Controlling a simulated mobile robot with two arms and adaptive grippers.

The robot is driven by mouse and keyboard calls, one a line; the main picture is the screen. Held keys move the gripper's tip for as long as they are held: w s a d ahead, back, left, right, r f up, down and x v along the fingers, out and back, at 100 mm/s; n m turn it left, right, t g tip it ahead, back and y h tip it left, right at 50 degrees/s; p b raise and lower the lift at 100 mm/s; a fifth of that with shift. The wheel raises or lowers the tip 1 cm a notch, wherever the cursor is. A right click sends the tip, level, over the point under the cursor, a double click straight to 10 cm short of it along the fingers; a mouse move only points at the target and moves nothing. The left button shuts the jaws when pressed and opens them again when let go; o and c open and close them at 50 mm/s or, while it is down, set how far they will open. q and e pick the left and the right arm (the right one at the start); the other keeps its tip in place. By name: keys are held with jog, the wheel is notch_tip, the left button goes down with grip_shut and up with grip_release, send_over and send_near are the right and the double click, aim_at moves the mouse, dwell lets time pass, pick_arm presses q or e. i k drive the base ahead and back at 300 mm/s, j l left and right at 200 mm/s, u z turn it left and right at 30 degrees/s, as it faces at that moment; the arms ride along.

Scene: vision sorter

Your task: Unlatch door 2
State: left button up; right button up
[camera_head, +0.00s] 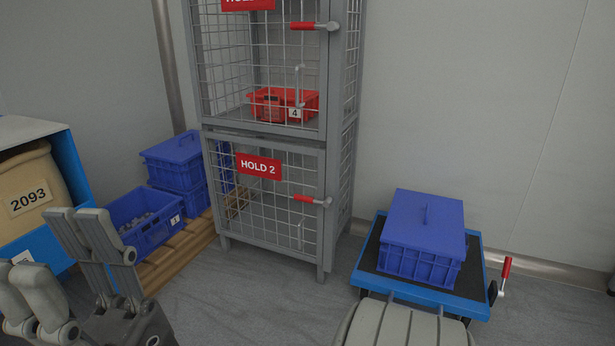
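Door 2 (262,217) is the lower grey wire-mesh door of a tall cage, marked with a red HOLD 2 sign (259,166). It looks shut. Its latch (308,199) has a red grip and lies roughly horizontal at the door's right edge, the grip pointing left. A grey vertical pull handle (300,235) sits below the latch. My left gripper (50,243) is at the lower left, fingers spread and empty, well apart from the door and latch.
The upper door has a similar red latch (306,26), with a red crate (268,106) behind it. Blue crates (150,232) stand on a wooden pallet (172,262) at left. A blue cart (437,296) with a lidded blue crate (424,236) stands right. Floor before the cage is clear.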

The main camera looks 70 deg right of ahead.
aim_at(328, 201)
jog(key=z, duration=2.15)
